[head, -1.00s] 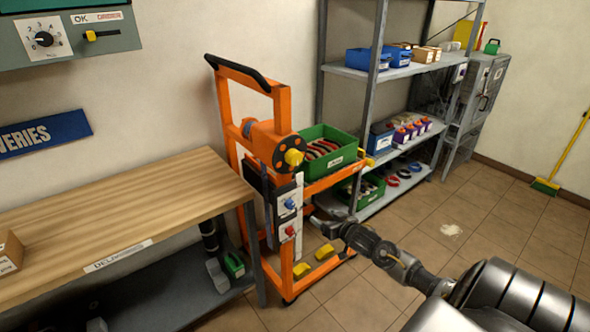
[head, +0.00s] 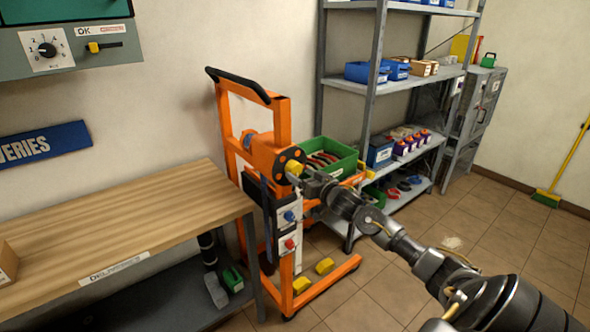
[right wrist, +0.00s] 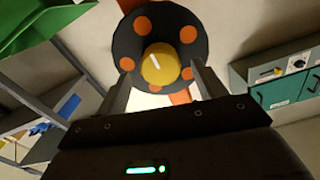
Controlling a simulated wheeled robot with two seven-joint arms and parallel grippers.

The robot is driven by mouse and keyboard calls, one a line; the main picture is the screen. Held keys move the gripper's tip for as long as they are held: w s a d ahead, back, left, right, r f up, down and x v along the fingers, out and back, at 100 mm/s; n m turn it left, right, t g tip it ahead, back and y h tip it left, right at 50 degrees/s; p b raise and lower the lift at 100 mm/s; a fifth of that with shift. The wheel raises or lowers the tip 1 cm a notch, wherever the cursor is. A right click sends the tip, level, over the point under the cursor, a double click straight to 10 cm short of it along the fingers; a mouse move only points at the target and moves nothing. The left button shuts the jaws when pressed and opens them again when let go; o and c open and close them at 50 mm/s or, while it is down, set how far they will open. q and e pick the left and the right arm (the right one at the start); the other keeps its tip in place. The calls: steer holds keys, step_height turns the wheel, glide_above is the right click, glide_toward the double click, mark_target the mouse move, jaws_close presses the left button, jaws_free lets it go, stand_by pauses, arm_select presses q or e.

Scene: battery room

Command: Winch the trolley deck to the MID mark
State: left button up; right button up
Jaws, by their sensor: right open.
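The orange trolley (head: 283,125) stands against the wall, with its winch (head: 268,152) on the mast. The winch's dark round plate with orange spots (right wrist: 159,45) carries a yellow knob (right wrist: 160,66) with a white line. The knob also shows in the head view (head: 294,168). My right gripper (right wrist: 160,75) is open, its fingers on either side of the knob, with gaps visible between. The trolley deck holds a green bin (head: 328,158) and is partly hidden by my right arm. The MID mark cannot be made out.
A wooden workbench (head: 120,215) stands left of the trolley. A grey shelf rack (head: 372,90) with bins stands behind it on the right. The tiled floor (head: 500,240) at right is mostly clear.

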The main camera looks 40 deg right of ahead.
mark_target(297, 171)
steer(key=shift+w, duration=2.05)
steer(key=c, duration=1)
